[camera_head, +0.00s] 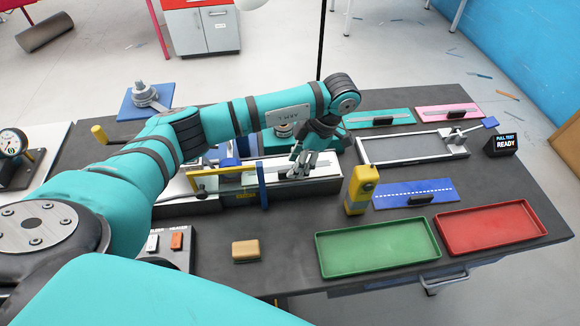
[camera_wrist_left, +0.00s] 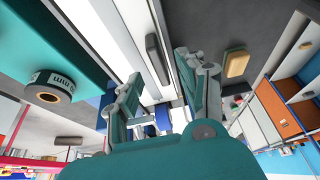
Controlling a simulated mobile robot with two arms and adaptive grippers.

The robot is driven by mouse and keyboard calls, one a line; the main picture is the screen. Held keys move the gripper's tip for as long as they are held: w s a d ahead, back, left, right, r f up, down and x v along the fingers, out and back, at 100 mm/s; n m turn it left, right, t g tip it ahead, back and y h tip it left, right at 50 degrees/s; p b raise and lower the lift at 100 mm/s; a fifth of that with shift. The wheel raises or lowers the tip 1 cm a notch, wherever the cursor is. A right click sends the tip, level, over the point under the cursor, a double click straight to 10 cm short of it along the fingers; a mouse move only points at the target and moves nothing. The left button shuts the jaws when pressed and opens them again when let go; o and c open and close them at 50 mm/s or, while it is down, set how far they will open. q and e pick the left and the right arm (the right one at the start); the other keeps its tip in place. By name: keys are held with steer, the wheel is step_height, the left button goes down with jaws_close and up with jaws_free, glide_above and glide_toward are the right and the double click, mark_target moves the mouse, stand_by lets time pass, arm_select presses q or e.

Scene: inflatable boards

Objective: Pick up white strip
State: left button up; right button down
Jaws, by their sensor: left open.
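A long white strip (camera_wrist_left: 133,28) with a dark grip block (camera_wrist_left: 157,58) runs between the fingers in the left wrist view. In the head view it appears to lie on the low white bench machine (camera_head: 318,183), partly hidden by my arm and gripper. My left gripper (camera_head: 300,168) is open and empty, pointing down just above the dark block. Its two fingers (camera_wrist_left: 158,68) stand apart on either side of the block. I cannot tell whether they touch it. My right gripper is not in view.
A yellow handheld device (camera_head: 361,188) stands right of the machine, and a blue upright (camera_head: 262,182) stands left of the gripper. Teal (camera_head: 362,123), pink (camera_head: 430,112) and blue (camera_head: 388,196) strips lie rightward. Green (camera_head: 370,268) and red (camera_head: 490,243) trays are in front.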

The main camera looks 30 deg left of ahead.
arm_select(q)
steer(key=shift+p+x, duration=0.3)
steer(key=shift+x, duration=0.9)
jaws_close()
